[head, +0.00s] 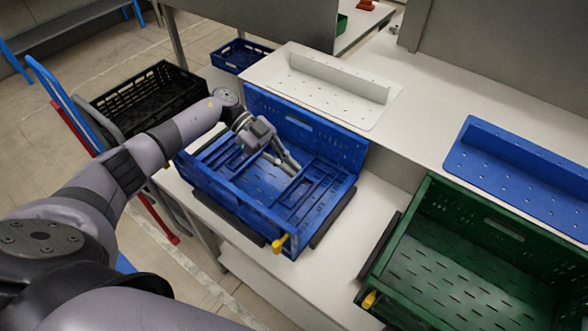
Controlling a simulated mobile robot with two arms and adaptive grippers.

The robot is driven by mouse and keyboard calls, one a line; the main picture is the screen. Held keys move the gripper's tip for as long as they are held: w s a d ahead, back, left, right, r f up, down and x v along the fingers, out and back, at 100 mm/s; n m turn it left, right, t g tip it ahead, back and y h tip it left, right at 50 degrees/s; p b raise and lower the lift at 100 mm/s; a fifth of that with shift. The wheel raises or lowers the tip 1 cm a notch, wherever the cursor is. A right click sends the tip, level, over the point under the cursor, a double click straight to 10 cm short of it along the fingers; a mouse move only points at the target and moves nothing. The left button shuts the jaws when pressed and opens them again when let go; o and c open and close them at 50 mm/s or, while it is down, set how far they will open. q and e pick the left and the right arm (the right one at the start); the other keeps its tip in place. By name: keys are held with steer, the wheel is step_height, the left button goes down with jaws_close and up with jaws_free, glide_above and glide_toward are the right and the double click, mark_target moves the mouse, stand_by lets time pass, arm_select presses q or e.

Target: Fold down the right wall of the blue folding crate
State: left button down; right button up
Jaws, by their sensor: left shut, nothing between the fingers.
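The blue folding crate (228,192) stands on the white bench in the middle of the head view. The right wall (318,188) appears folded inward, lying low over the crate floor. A ribbed panel at the left end also lies low inside. My left gripper (291,168) is shut and empty, reaching down into the crate beside the inner edge of the right wall. I cannot tell whether its fingertips touch that panel. My right gripper is not in view.
A green crate (492,228) stands at the right, with a yellow latch like the blue crate's (280,243). A white perforated panel (318,88) and a blue one (520,170) lie on the higher surface behind. A black crate (150,98) and a small blue crate (240,55) are at the left.

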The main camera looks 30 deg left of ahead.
arm_select(q)
steer(key=shift+w+a+f+b, duration=0.1)
steer(key=shift+a+f+b, duration=0.2)
steer(key=shift+f, duration=0.2)
steer(key=shift+a+f+b, duration=0.2)
steer(key=shift+f+b, duration=0.1)
steer(key=shift+f, duration=0.15)
step_height(320, 180, up, 5)
steer(key=p, duration=0.5)
steer(key=a+f+b, duration=0.1)
steer(key=a+b, duration=0.1)
steer(key=w+a+f+b, duration=0.1)
steer(key=a+f+b, duration=0.1)
steer(key=a, duration=0.1)
steer(key=a+f+b, duration=0.1)
steer(key=a+b, duration=0.1)
steer(key=shift+w+a+f+b, duration=0.15)
steer(key=shift+w+a+b, duration=0.15)
steer(key=shift+w+a, duration=0.1)
steer(key=shift+a+b, duration=0.35)
steer(key=shift+a, duration=0.4)
